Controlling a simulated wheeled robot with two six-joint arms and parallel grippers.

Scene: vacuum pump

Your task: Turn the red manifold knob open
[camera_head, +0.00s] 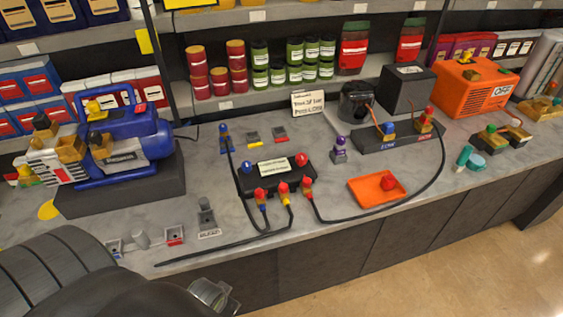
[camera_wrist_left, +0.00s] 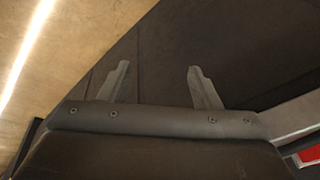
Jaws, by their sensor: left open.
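The manifold (camera_head: 262,182) is a dark block with a pale label in the middle of the counter. Its red knob (camera_head: 301,160) sits on the top right and a blue knob (camera_head: 247,167) on the top left. Several hose fittings (camera_head: 283,190) with red caps stand along its front edge. The knob's exact turn angle is too small to tell. My left arm fills the lower left of the head view, apart from the manifold. In the left wrist view my left gripper (camera_wrist_left: 158,82) is open and empty, with dark panels behind its fingers. My right gripper is not in view.
A blue pump (camera_head: 120,145) stands at the left. An orange tray (camera_head: 362,192) with a red-topped piece lies right of the manifold. Black hoses (camera_head: 350,218) run over the counter in front. A purple-topped bottle (camera_head: 340,150) stands behind right. Shelves of jars (camera_head: 293,60) line the back.

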